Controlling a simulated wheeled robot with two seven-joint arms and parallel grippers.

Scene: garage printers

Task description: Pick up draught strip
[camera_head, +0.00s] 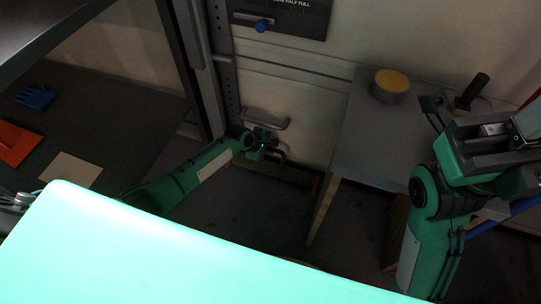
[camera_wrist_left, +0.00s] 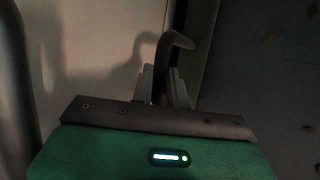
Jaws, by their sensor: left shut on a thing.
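My left gripper (camera_head: 262,146) is beside the pale cabinet front, low down. It is shut on a bent dark-grey bar, which rises between the fingers (camera_wrist_left: 168,88) in the left wrist view and hooks over to the right (camera_wrist_left: 178,40). The bar casts a shadow on the pale panel behind it. I cannot tell whether this bar is the draught strip, and I make out no other thing that is clearly the strip. My right arm (camera_head: 440,190) is folded at the right; its finger opening is not clear.
A grey table (camera_head: 365,135) at the right holds a round yellow-topped tin (camera_head: 390,85) and a black-handled tool (camera_head: 472,90). A curved handle (camera_head: 265,119) is just above my left gripper. A blue glove (camera_head: 36,97) and an orange item (camera_head: 17,142) are far left.

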